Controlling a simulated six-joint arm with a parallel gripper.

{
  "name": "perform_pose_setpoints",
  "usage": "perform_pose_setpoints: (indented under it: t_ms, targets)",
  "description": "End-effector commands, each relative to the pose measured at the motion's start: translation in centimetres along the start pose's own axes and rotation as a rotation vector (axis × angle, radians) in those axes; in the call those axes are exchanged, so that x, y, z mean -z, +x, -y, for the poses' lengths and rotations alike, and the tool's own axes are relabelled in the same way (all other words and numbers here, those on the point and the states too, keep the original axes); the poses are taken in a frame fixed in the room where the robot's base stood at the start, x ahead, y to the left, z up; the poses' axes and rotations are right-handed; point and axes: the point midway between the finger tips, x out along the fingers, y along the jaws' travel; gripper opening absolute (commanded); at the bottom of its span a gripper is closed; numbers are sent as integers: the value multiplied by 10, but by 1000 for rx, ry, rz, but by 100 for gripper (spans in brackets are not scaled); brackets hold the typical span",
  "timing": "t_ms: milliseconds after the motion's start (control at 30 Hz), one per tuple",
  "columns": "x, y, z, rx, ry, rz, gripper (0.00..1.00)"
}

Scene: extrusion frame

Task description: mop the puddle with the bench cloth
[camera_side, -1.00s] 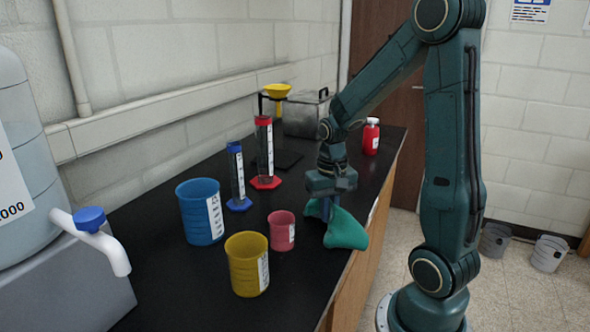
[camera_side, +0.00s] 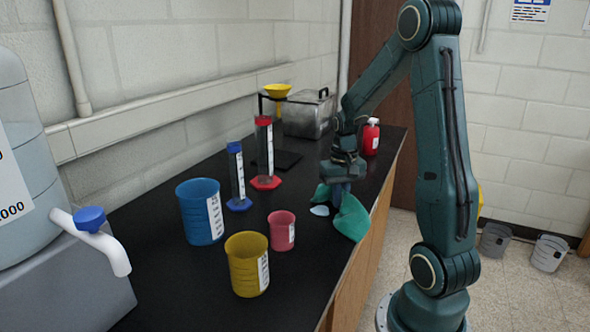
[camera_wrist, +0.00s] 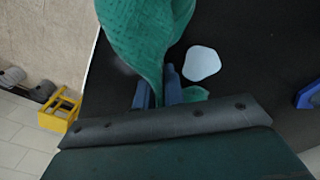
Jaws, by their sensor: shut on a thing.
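The green bench cloth (camera_side: 350,217) is pinched in my gripper (camera_side: 339,192) near the bench's right edge. In the wrist view the cloth (camera_wrist: 146,32) rises in a fold from between the blue fingers of my gripper (camera_wrist: 158,92), with a small flap to the right of them. The pale blue puddle (camera_side: 320,210) lies on the black bench top, just left of the cloth's hanging part. It also shows in the wrist view (camera_wrist: 201,63), to the right of the cloth and apart from it. I cannot tell whether the cloth's underside touches the bench.
A pink beaker (camera_side: 282,231), a yellow beaker (camera_side: 247,264) and a blue beaker (camera_side: 201,212) stand left of the puddle. Blue (camera_side: 237,178) and red (camera_side: 265,155) cylinders stand behind. A red bottle (camera_side: 370,137) stands at the far right. Bare bench lies in front of the cloth.

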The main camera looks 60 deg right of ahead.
Motion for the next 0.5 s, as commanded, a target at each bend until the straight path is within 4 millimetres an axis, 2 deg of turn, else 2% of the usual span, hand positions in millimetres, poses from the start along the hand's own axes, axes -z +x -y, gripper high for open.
perform_pose_setpoints:
  t_ms: [367, 500]
  targets:
    - [24, 0, -25, 0, 3, 1, 0]
    - [33, 0, -16, 0, -3, 0, 0]
